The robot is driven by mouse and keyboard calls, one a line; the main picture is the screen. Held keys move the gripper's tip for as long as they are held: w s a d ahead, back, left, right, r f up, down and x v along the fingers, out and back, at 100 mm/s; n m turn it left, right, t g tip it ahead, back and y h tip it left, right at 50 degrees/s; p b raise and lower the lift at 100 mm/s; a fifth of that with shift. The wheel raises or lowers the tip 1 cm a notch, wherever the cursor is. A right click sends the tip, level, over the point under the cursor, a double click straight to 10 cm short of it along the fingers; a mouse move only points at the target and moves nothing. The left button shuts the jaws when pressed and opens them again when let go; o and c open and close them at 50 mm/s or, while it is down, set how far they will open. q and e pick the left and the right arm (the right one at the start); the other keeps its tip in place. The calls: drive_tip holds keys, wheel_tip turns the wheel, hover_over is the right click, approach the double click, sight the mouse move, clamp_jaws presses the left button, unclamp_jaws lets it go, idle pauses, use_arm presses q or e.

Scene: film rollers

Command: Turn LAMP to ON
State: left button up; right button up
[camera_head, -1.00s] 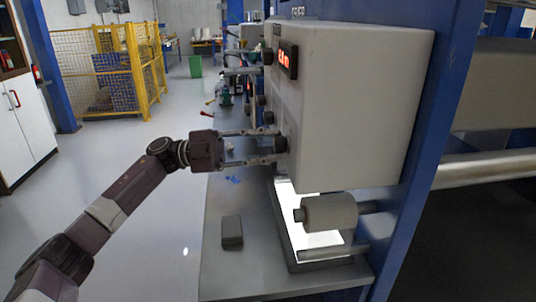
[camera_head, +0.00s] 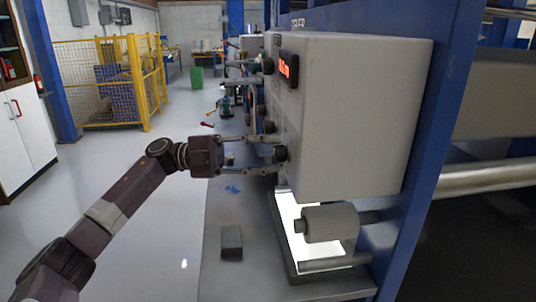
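The grey control box (camera_head: 355,115) stands at the centre right, with dark knobs on its left-facing panel. I cannot read any LAMP label. My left gripper (camera_head: 275,155) reaches in from the left, its two fingers spread one above the other. A dark knob (camera_head: 280,153) lies at the height of the gap between the fingertips. I cannot tell whether the fingers touch it. A second knob (camera_head: 268,127) is just above the upper finger. A bright white lit surface (camera_head: 292,207) shows below the box. My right gripper is not in view.
A red display (camera_head: 286,66) glows on the box. A roller (camera_head: 330,222) sits below it, beside the blue frame post (camera_head: 405,215). A small dark block (camera_head: 231,241) lies on the grey table (camera_head: 228,275). Open floor is to the left.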

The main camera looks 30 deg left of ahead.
use_arm(q)
drive_tip(key=shift+o, duration=1.1)
drive_tip(key=v, duration=1.2)
